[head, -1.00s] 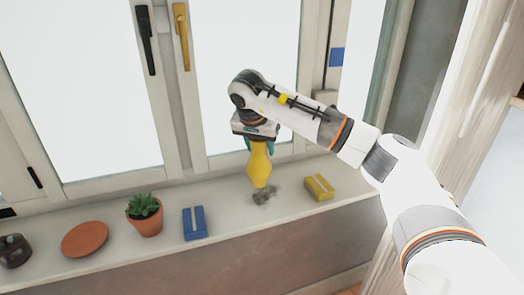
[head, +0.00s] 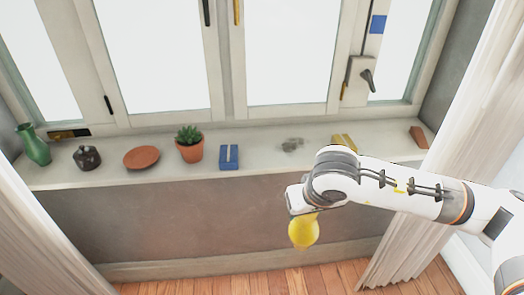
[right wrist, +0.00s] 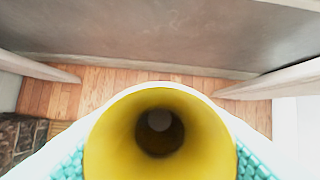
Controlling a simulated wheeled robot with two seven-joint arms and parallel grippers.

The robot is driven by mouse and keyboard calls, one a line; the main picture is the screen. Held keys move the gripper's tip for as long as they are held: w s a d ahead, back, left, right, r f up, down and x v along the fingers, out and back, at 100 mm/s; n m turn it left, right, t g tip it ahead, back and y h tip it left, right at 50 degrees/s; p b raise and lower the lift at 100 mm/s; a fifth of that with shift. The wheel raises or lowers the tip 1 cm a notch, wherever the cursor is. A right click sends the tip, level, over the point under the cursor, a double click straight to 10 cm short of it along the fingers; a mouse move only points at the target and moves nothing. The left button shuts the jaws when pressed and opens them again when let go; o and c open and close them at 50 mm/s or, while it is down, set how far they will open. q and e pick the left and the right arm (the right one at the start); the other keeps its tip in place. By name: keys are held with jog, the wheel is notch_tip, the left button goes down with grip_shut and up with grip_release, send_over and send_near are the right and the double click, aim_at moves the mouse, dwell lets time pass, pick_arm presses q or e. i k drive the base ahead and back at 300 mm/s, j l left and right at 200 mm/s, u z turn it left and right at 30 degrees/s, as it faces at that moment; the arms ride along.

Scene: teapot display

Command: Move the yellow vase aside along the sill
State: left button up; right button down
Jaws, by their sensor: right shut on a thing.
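The yellow vase (head: 304,231) hangs below my right gripper (head: 303,212), in front of the sill and over the wooden floor in the head view. My right gripper is shut on it; its fingers are mostly hidden by my wrist in the head view. In the right wrist view I look down into the open mouth of the yellow vase (right wrist: 160,130), with teal finger pads on both sides of it. The pale sill (head: 270,160) runs under the window. My left gripper is not in view.
On the sill from left stand a green vase (head: 35,145), dark pot (head: 87,157), terracotta saucer (head: 141,158), potted succulent (head: 189,148), blue box (head: 229,160), grey smudge (head: 292,145), yellow box (head: 345,142) and brown wedge (head: 418,137). Curtains (head: 435,150) flank the window.

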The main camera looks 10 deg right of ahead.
aim_at(371, 147)
jog(key=i+j+z, duration=0.3)
jog(key=z, duration=0.15)
jog(key=i+j+z, duration=0.25)
jog(key=j+z, duration=0.25)
jog(key=l, duration=0.15)
